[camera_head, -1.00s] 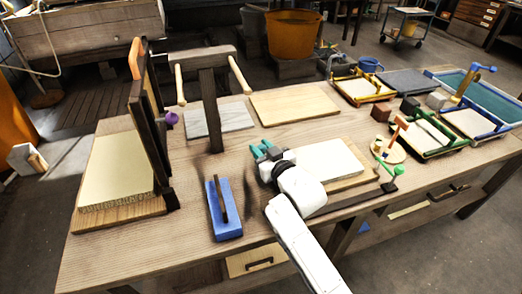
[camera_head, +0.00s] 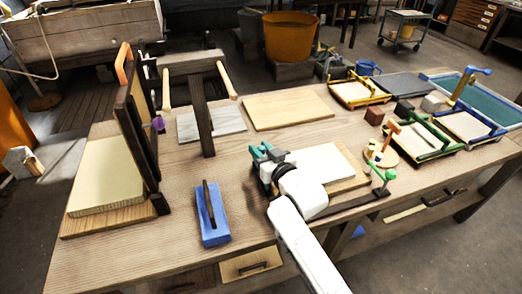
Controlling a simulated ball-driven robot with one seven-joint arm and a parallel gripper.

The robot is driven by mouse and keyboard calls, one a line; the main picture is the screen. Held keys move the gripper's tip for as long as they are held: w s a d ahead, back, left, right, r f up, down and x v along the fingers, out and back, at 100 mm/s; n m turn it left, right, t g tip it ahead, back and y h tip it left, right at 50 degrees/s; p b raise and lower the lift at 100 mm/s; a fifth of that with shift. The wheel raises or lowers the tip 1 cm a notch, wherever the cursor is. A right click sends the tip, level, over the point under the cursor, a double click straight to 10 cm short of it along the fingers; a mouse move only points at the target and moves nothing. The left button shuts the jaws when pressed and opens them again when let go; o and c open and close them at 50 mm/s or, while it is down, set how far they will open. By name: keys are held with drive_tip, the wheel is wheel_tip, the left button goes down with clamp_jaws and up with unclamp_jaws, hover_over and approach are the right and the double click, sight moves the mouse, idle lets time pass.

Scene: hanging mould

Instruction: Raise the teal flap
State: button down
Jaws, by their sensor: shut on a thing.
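My gripper (camera_head: 262,152) is near the middle of the bench, at the left end of a pale panel (camera_head: 328,162) on a wooden board. Teal parts (camera_head: 267,149) show at its fingertips, and it is shut there on the teal flap. My wrist hides most of this area, so the flap's outline and how far it is tilted cannot be told. The panel appears to lie flat. A dark bar with a green knob (camera_head: 383,174) runs along the board's front right side.
A dark upright frame with an orange handle (camera_head: 124,62) stands at the left. A dark T-shaped post (camera_head: 203,110) with wooden pegs rises behind left. A blue block (camera_head: 212,228) lies in front left. Coloured frames (camera_head: 425,138) fill the right end. A plain board (camera_head: 288,106) lies behind.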

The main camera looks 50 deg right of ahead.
drive_tip(key=c, duration=0.8)
unclamp_jaws()
drive_tip(key=shift+d, duration=0.1)
drive_tip(key=shift+c, duration=0.2)
drive_tip(key=shift+s, duration=0.1)
drive_tip(key=b+v, duration=0.1)
drive_tip(key=v, duration=0.9)
drive_tip(key=shift+s, duration=0.3)
drive_tip(key=shift+s, duration=0.1)
